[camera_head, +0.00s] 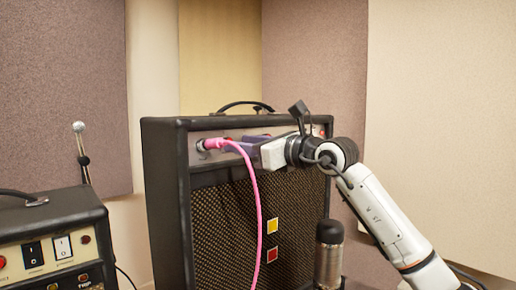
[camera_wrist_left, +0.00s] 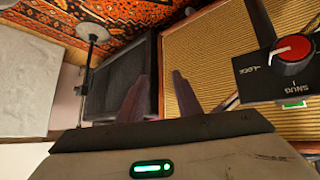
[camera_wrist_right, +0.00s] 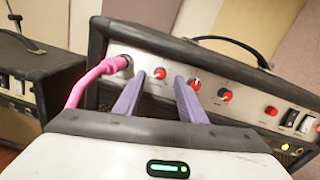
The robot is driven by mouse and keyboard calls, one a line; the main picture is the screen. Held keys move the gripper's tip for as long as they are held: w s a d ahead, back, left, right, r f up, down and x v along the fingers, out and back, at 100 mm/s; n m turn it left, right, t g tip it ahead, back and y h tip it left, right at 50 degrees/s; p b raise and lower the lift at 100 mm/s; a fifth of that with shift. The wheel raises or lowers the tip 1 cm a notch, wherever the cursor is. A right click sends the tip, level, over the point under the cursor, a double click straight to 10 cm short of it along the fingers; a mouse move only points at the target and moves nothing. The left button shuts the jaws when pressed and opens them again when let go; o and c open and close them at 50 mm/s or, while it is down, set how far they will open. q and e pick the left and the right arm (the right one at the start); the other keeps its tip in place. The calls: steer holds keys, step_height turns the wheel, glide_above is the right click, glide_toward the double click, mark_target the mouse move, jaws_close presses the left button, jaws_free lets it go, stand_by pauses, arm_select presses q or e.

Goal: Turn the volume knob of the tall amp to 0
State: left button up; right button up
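The tall amp (camera_head: 165,190) stands in the middle of the head view, with a control panel along its top front. In the right wrist view, its panel (camera_wrist_right: 250,105) carries red-capped knobs; one knob (camera_wrist_right: 160,73) shows between my right fingertips, others to the right. Volume labels are too small to read. My right gripper (camera_head: 240,143) is at the panel, open, its purple fingers (camera_wrist_right: 160,76) apart on either side of that knob; contact cannot be told. My left gripper (camera_wrist_left: 159,80) is open and empty in the left wrist view, and outside the head view.
A pink cable (camera_head: 255,195) plugs into the panel's left end and hangs down. A low amp (camera_head: 50,215) stands at left; a microphone (camera_head: 329,250) stands in front. The left wrist view shows a red-capped knob (camera_wrist_left: 292,48) marked LOCK and SNUG, and a patterned rug (camera_wrist_left: 130,20).

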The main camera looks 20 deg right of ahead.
steer(key=v, duration=0.7)
steer(key=shift+s+b, duration=0.25)
steer(key=shift+b, duration=0.15)
